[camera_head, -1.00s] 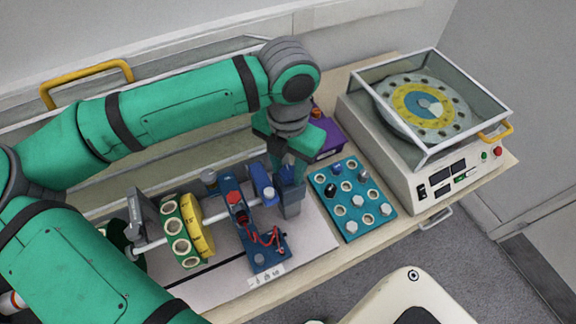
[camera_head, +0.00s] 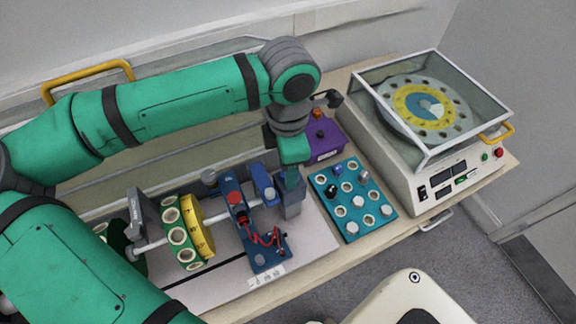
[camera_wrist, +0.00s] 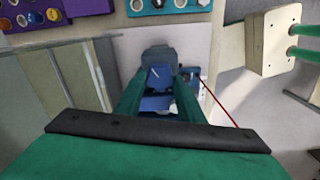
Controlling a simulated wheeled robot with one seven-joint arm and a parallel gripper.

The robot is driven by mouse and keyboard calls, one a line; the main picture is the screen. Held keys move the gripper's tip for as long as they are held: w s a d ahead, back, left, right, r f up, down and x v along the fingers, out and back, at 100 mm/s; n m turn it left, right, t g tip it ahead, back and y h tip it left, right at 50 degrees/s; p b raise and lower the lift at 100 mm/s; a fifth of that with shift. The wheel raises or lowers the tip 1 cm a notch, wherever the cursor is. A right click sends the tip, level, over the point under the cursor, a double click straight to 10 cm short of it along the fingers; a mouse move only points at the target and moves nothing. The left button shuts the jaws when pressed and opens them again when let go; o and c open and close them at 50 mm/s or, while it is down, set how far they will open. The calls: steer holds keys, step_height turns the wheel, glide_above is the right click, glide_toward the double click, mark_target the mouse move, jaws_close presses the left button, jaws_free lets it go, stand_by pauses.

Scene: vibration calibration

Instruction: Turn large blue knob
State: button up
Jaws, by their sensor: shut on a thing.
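The large blue knob (camera_head: 263,184) sits at the right end of the shaft assembly on the bench, beside a grey block (camera_head: 293,208). My gripper (camera_head: 289,176) reaches down over this end from above, and its fingertips are partly hidden in the head view. In the wrist view, the two green fingers of my gripper (camera_wrist: 157,88) are on either side of a blue part that appears to be the knob (camera_wrist: 158,76). The fingers are shut on it, though the exact contact is hard to see.
A yellow disc (camera_head: 198,222) and a green holed ring (camera_head: 174,240) are on the shaft to the left. A teal tray (camera_head: 351,219) of bolts and a purple box (camera_head: 325,140) are to the right. A balancing machine (camera_head: 433,165) stands farther right.

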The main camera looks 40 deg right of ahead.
steer(key=shift+m, duration=0.3)
steer(key=o, duration=1.1)
step_height(320, 180, up, 11)
steer(key=shift+f, duration=0.1)
stand_by(0.9)
